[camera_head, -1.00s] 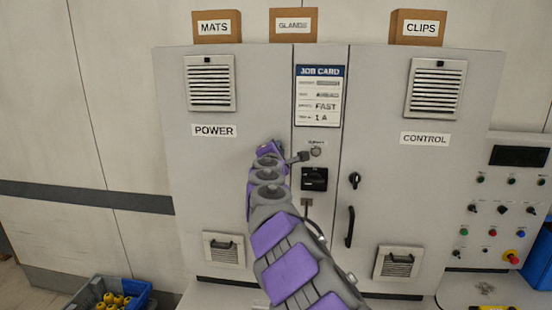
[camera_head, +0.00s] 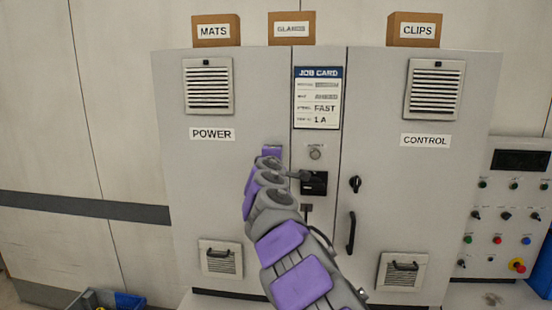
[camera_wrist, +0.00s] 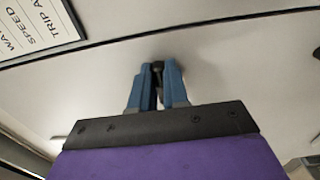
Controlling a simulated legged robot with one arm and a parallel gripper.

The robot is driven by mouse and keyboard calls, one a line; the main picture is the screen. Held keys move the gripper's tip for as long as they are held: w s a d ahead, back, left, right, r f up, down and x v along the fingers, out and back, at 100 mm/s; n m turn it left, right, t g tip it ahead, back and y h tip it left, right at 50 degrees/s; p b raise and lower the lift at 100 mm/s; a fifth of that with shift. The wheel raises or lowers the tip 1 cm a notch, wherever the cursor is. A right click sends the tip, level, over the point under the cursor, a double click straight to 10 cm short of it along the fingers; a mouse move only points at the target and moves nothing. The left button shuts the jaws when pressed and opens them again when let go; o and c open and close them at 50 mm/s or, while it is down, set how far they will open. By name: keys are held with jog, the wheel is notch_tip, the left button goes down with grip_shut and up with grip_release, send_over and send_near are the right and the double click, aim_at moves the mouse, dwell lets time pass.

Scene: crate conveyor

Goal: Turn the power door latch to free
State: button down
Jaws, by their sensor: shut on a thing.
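The power door (camera_head: 210,170) is the grey left door of the cabinet, marked with a POWER label (camera_head: 212,134). In the wrist view my gripper (camera_wrist: 158,80) has its blue fingers shut on a small dark latch (camera_wrist: 158,67) that stands out from the pale door panel. In the head view my gripper and the power door latch are hidden behind my purple and grey arm, near the door's right edge. How far the latch is turned cannot be told.
The control door (camera_head: 420,190) has a black latch (camera_head: 355,184) and handle (camera_head: 350,233). A black switch (camera_head: 315,183) sits in the middle panel beside my arm. A job card (camera_head: 317,97) hangs above. A button panel (camera_head: 512,215) stands right; a blue crate (camera_head: 125,300) lies lower left.

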jog(key=shift+f, duration=0.3)
jog(key=c, duration=1.1)
grip_release()
jog(key=shift+w, duration=0.2)
jog(key=shift+s+r, duration=0.1)
jog(key=shift+r, duration=0.05)
jog(key=shift+s, duration=0.15)
jog(key=s, duration=0.5)
jog(key=s+b, duration=0.1)
jog(key=s, duration=1.1)
jog(key=shift+a, duration=0.4)
